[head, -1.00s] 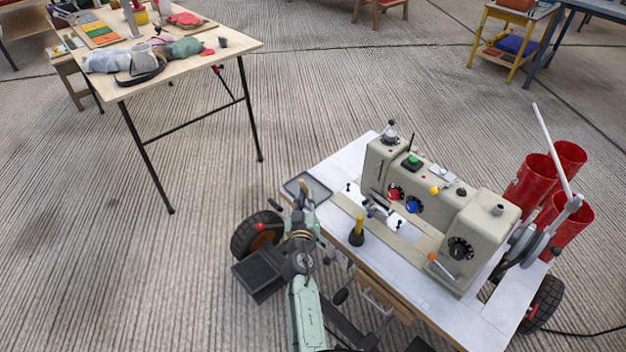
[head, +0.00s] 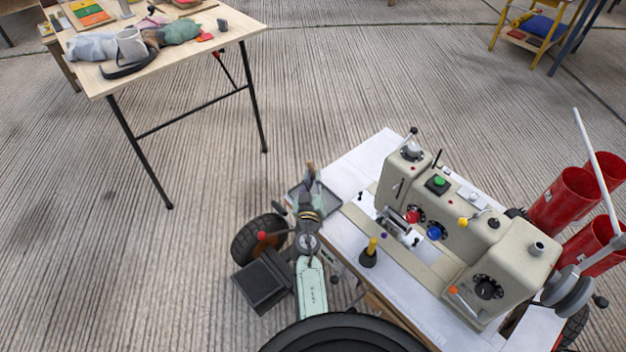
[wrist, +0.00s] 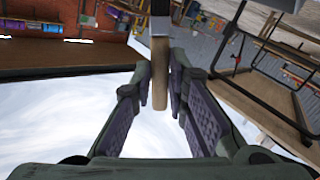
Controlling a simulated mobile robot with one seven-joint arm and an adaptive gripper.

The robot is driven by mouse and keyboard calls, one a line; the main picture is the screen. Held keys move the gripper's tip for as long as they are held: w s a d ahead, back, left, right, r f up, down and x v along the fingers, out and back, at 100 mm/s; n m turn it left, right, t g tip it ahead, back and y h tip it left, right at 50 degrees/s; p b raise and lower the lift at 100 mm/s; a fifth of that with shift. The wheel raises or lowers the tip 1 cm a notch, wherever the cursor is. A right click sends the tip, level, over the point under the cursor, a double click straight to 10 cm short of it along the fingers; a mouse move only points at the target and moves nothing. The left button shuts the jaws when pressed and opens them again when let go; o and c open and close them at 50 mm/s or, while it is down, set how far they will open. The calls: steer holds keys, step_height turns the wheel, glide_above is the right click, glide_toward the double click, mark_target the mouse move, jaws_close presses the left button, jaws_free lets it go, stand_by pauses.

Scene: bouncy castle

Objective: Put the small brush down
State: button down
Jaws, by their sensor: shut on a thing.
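My gripper (head: 309,182) is shut on the small brush (head: 310,168). In the wrist view the brush's wooden handle (wrist: 160,80) stands between the two finger pads, with a greyish part beyond it. In the head view only a small brownish end shows above the fingers; the bristles cannot be made out. The gripper appears in front of or over a shallow dark grey tray (head: 333,204) at the left corner of the white sewing table (head: 362,158). The height above the tray cannot be told.
A beige sewing machine (head: 440,220) stands on the white table. A black and yellow peg (head: 369,254) stands close to the right of my arm. Red tubes (head: 565,198) are at the right. A wooden table (head: 180,58) with cloths and a mug stands at the back left. The floor between is clear.

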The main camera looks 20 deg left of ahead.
steer(key=shift+f+b, duration=0.4)
steer(key=shift+f, duration=0.8)
steer(key=shift+f+b, duration=0.25)
steer(key=shift+b, duration=0.05)
steer(key=c, duration=1.6)
jaws_free()
steer(key=shift+r, duration=0.1)
